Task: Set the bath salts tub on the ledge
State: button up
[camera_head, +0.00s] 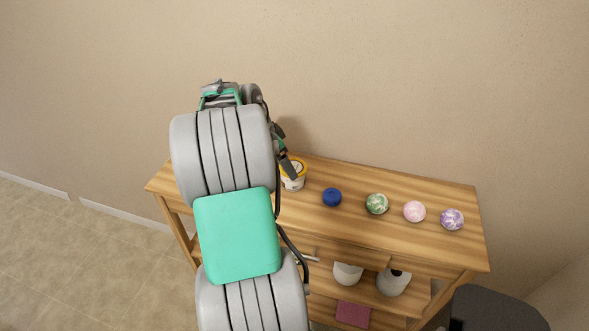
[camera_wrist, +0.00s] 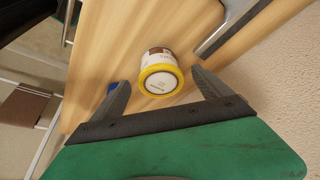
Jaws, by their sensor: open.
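The bath salts tub, a small white tub (camera_head: 293,183) with a yellow-rimmed lid, stands on the wooden table top (camera_head: 440,243). In the wrist view the tub (camera_wrist: 160,72) shows its white lid face with a yellow rim and a brown-and-white label. My gripper (camera_wrist: 161,82) is open, with one finger on either side of the tub's lid in that picture. Whether the fingers touch it I cannot tell. In the head view a dark finger shows beside the tub, and my arm hides the table's left part. I cannot tell which surface is the ledge.
Right of the tub are a blue round item (camera_head: 332,197), a green ball (camera_head: 377,204), a pink ball (camera_head: 414,211) and a purple ball (camera_head: 452,219). The wall is close behind. A grey-edged object (camera_wrist: 228,27) lies near the tub.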

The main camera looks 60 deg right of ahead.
jog(key=shift+o, duration=0.4)
jog(key=shift+s+d+f+m, duration=0.35)
jog(key=shift+s+d+m, duration=0.15)
jog(key=shift+s+d, duration=0.3)
jog(key=p+x, duration=0.2)
jog(key=x, duration=0.4)
jog(key=shift+d+f, duration=0.1)
jog(key=shift+d, duration=0.1)
jog(key=shift+d+f, duration=0.1)
jog(key=shift+f, duration=0.3)
jog(key=shift+c, duration=0.4)
jog(key=shift+r, duration=0.1)
jog(key=c, duration=1.7)
